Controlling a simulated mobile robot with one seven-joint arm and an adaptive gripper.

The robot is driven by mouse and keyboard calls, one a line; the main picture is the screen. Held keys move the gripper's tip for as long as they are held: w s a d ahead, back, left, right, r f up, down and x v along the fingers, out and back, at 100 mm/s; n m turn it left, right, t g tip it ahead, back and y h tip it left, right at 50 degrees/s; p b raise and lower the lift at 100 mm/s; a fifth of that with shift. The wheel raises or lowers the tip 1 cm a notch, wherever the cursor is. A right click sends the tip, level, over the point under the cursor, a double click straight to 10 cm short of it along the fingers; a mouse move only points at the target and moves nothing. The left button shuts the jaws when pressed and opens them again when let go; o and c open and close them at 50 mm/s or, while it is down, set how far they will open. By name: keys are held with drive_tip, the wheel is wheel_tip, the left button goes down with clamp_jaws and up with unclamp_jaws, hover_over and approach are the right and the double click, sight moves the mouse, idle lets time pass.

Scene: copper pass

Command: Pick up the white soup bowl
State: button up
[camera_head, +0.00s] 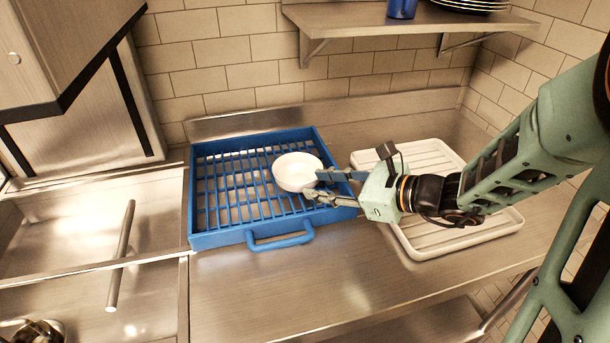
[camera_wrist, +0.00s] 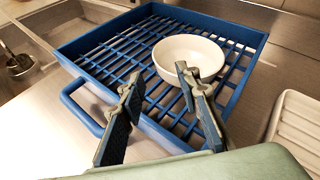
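The white soup bowl (camera_head: 296,172) sits upright inside the blue rack (camera_head: 281,241), towards its right side, and looks empty. In the wrist view the bowl (camera_wrist: 188,54) stands just beyond my fingertips. My gripper (camera_head: 313,185) reaches in from the right with its fingers apart, at the bowl's near right rim. In the wrist view one finger of my gripper (camera_wrist: 157,80) overlaps the bowl's front wall and the other is left of the bowl. I cannot tell whether a finger touches the bowl.
The blue rack has raised walls, a slatted floor and a front handle. A white ribbed tray (camera_head: 433,240) lies right of it, under my arm. A wall shelf (camera_head: 400,20) holds a blue cup (camera_head: 401,9) and stacked plates (camera_head: 470,5). Bare steel counter lies in front.

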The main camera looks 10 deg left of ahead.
sight(286, 187)
drive_tip(key=x, duration=1)
drive_tip(key=shift+a+b, duration=0.2)
drive_tip(key=shift+b, duration=0.2)
drive_tip(key=shift+c, duration=0.6)
clamp_jaws()
